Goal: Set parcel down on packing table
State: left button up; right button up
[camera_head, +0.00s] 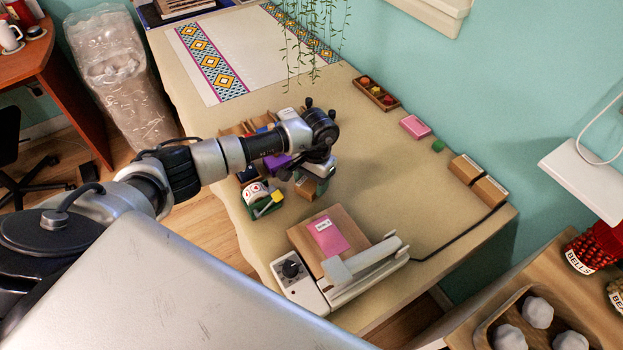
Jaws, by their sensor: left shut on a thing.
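My left gripper (312,172) reaches over the packing table (390,170) from the left. My right gripper is not in view.
A sealer (345,275) with a brown package and pink card stands at the near end. Small boxes (478,182) line the wall side. The table's middle right is clear. Plant strands (310,40) hang above the far end.

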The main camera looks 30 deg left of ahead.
pick_arm(q)
jog(key=shift+f+b, duration=0.15)
jog(key=shift+b, duration=0.15)
jog(key=o, duration=0.9)
jog(key=shift+r+p, duration=0.3)
jog(key=shift+r, duration=0.1)
jog(key=r, duration=0.3)
jog(key=w+r+b, duration=0.1)
jog(key=r, duration=0.7)
jog(key=shift+w+d+r+b, duration=0.15)
jog(key=shift+w+r+b, duration=0.1)
jog(key=shift+w+b, duration=0.1)
